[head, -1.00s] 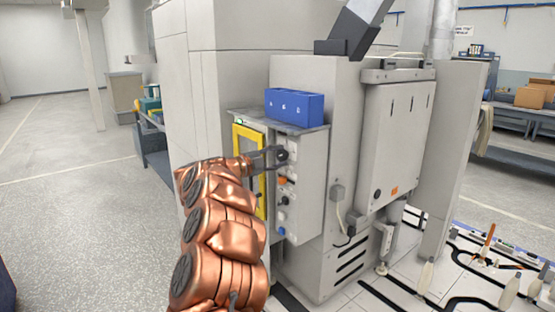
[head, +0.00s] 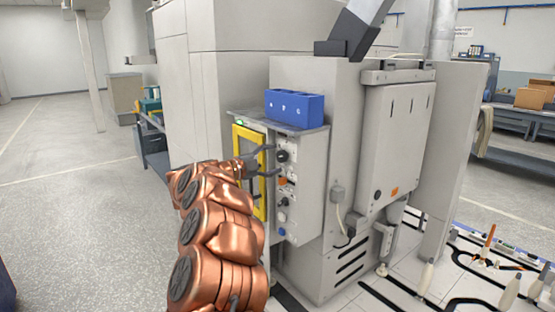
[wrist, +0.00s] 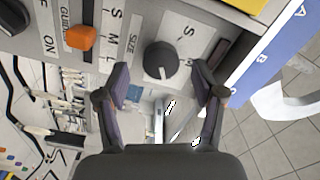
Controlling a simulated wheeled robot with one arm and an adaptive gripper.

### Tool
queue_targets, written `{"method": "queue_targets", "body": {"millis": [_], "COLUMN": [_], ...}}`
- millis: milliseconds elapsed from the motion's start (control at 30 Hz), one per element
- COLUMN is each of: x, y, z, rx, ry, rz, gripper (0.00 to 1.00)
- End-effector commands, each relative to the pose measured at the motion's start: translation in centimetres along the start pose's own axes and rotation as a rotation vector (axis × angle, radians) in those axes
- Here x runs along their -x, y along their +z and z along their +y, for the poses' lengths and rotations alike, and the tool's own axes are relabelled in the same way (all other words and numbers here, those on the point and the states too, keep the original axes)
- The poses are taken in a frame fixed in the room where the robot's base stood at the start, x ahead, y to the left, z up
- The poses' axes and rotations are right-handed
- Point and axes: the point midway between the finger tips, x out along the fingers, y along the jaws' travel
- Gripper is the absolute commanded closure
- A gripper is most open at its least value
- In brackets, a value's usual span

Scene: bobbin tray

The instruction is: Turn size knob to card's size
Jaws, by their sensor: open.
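The size knob (wrist: 160,60) is round and black, on a grey panel with printed letters and the word SIZE beside it. A small pale mark shows near its lower edge. In the head view the knob (head: 282,156) is near the top of the panel. My gripper (wrist: 163,90) is open and empty, with one finger on each side of the knob and apart from it. In the head view my gripper (head: 274,160) reaches the panel from the left. I cannot make out a card with a readable size in either view.
An orange switch (wrist: 81,37) marked GUIDE sits beside the knob; it also shows below the knob (head: 282,181). A blue lettered box (head: 294,107) stands on top. A yellow frame (head: 236,165) is left of the panel. Open floor (head: 70,215) lies left.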

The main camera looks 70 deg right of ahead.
Motion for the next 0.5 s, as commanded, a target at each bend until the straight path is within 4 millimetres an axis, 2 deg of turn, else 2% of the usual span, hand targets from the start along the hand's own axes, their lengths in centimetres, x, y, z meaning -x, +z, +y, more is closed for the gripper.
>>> {"method": "queue_targets", "body": {"millis": [300,500], "x": [6.2,8.8], "y": [0.0,0.0], "z": [0.0,0.0], "rx": [-0.001,0.000], "ry": [0.000,-0.001], "rz": [-0.001,0.001], "gripper": [0.32,0.32]}}
